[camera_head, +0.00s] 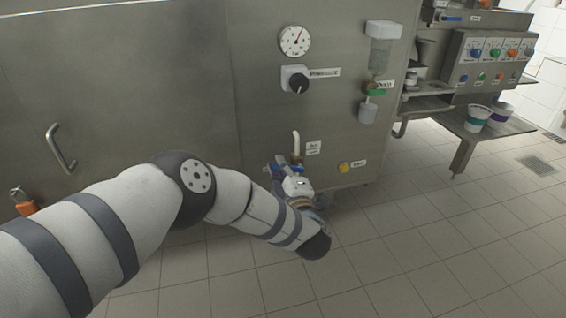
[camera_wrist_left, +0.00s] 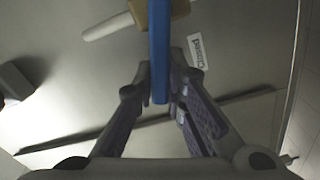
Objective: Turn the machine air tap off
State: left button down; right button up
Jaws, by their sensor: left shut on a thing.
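The air tap shows in the left wrist view as a brass body (camera_wrist_left: 153,14) with a long blue handle (camera_wrist_left: 159,50) and a pale pipe (camera_wrist_left: 108,27) beside it. In the head view its pipe (camera_head: 296,143) rises on the steel panel, and the tap is mostly hidden behind my left gripper (camera_head: 281,170). In the left wrist view my left gripper (camera_wrist_left: 161,84) has its fingers on both sides of the blue handle's end, shut on it. My right gripper is in neither view.
The steel machine panel (camera_head: 262,110) carries a gauge (camera_head: 295,40), a black pressure knob (camera_head: 298,81), a yellow button (camera_head: 344,168) and a filter unit (camera_head: 381,55). Cups (camera_head: 477,118) stand on a shelf at right. The tiled floor (camera_head: 420,255) is clear.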

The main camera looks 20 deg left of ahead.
pick_arm(q)
jog(key=shift+s+f+n+b, duration=0.15)
jog(key=shift+f+n, duration=0.2)
jog(key=shift+n, duration=0.3)
jog(key=shift+w+f+n+b, duration=0.1)
jog(key=shift+f+n, duration=0.2)
jog(key=shift+n, duration=0.4)
jog(key=shift+s+f+n+b, duration=0.15)
jog(key=shift+f+n, duration=0.2)
jog(key=shift+n, duration=0.3)
jog(key=shift+w, duration=0.1)
jog(key=c, duration=1.6)
grip_release()
jog(key=v, duration=1.2)
